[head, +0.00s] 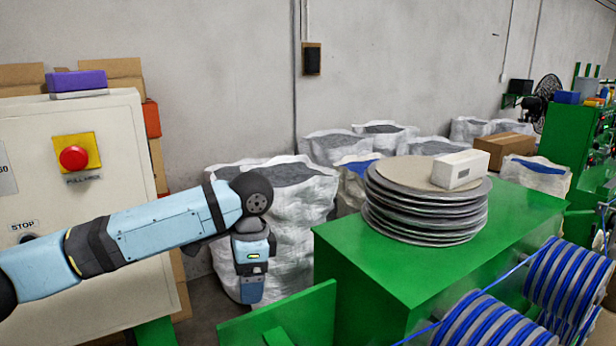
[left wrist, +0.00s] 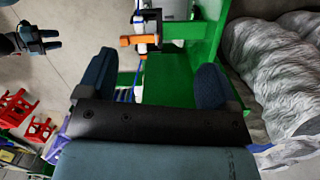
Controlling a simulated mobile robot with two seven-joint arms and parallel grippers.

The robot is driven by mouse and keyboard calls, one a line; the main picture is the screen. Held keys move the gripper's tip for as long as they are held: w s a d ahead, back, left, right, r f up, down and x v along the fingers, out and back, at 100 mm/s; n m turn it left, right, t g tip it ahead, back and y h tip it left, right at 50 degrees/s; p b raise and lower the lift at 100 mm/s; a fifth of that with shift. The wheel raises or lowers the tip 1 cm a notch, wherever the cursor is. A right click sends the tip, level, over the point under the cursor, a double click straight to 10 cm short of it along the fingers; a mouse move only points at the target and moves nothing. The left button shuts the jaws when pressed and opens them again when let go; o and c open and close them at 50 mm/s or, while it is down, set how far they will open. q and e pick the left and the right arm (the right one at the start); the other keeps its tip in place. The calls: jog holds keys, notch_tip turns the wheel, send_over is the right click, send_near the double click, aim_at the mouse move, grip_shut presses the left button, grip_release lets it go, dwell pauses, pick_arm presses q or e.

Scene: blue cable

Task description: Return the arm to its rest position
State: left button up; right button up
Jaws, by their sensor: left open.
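My left arm (head: 150,230) reaches in from the left in the head view and bends down at the wrist, in front of white sacks. Its gripper end hangs low beside the green bench, and its fingers are not clear there. In the left wrist view my left gripper (left wrist: 153,82) is open, with its two dark fingers wide apart and nothing between them. My right gripper (left wrist: 48,40) shows small at the upper left of that view, with a gap between its fingers. Blue cable (head: 568,280) is wound on reels at the right, with a strand running across.
A green bench (head: 350,262) carries a stack of grey discs (head: 425,215) and a white box (head: 460,169). A control cabinet (head: 110,130) with a red stop button (head: 74,158) stands at the left. White sacks (head: 300,205) stand behind my arm. Red stands (left wrist: 36,130) are on the floor.

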pick_arm(q)
jog(key=s+d+f+n+t+h, duration=0.1)
jog(key=s+d+f+h, duration=0.2)
jog(key=s+f, duration=0.5)
jog(key=s+d+f+n+h, duration=0.1)
jog(key=s+d+f+h, duration=0.25)
jog(key=s+f, duration=0.35)
jog(key=s+a+f+n+t+y, duration=0.2)
jog(key=s+a+f+n, duration=0.25)
jog(key=s+a, duration=0.6)
jog(key=s+a+f+n+t+y, duration=0.1)
jog(key=s+a+f+n+y, duration=0.25)
jog(key=s+a+n, duration=0.45)
jog(key=w+d+f+m+t+h, duration=0.1)
jog(key=w+f+t, duration=0.1)
jog(key=f, duration=0.5)
jog(key=w+d+f+m+t+h, duration=0.1)
jog(key=w+f+t+h, duration=0.1)
jog(key=f+t, duration=0.3)
notch_tip(320, 180, down, 3)
jog(key=shift+w+d+f+m, duration=0.2)
jog(key=shift+w+d+m, duration=0.15)
jog(key=shift+w+d, duration=0.05)
